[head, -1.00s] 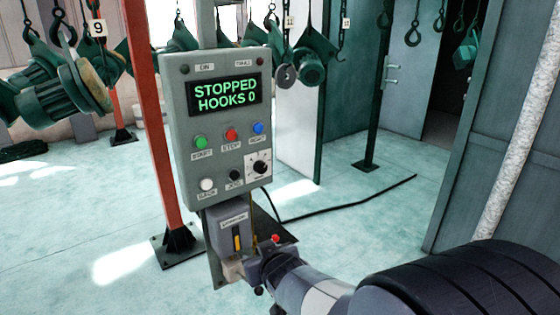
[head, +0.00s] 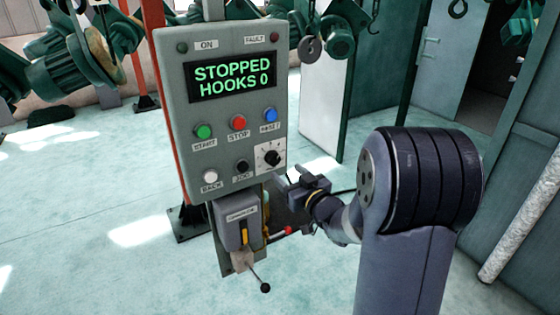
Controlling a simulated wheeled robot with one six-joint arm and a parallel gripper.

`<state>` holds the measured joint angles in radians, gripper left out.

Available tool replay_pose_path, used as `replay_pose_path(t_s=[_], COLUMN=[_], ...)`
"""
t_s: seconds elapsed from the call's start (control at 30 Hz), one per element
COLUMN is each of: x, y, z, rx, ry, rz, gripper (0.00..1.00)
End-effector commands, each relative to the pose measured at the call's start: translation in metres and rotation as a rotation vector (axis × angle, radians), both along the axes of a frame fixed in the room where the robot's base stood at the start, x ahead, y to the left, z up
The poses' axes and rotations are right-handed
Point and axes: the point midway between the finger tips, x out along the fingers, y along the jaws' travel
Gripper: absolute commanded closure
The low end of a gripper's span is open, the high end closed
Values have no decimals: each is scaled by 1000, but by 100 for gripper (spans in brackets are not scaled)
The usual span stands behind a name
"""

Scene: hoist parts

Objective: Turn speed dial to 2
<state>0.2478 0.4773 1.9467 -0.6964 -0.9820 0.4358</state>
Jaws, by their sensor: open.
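The speed dial (head: 271,157) is a black knob on a white scale plate at the lower right of the grey control panel (head: 178,117). Its scale marks and label are too small to read. The panel's screen (head: 232,80) reads STOPPED, HOOKS 0. My gripper (head: 293,180) is just right of and below the dial, apart from it in the picture. It is open, and I see nothing in it. Its fingers are small and dark here, and the gap to the panel in depth is hard to judge.
Green (head: 203,131), red (head: 238,122) and blue (head: 270,115) buttons sit above the dial, with white (head: 210,176) and black (head: 242,166) ones to its left. A box with a yellow lever (head: 244,236) hangs below. Hoists (head: 340,35) hang behind. Open floor lies left.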

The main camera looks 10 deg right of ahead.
Motion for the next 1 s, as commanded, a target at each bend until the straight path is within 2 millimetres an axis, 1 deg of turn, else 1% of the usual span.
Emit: replay_pose_path(t_s=[0.03,0.2,0.3,0.4,0.53,0.77,1.0], x=[10,37,49,56,60,60,60], y=[5,13,17,19,20,20,20], z=[2,1,1,1,0,0,0], rx=[0,1,-1,0,0,0,0], ry=[1,1,2,1,1,1,1], rz=[4,2,1,0,-1,-1,-1], gripper=[42,42,42,42,42,43,63])
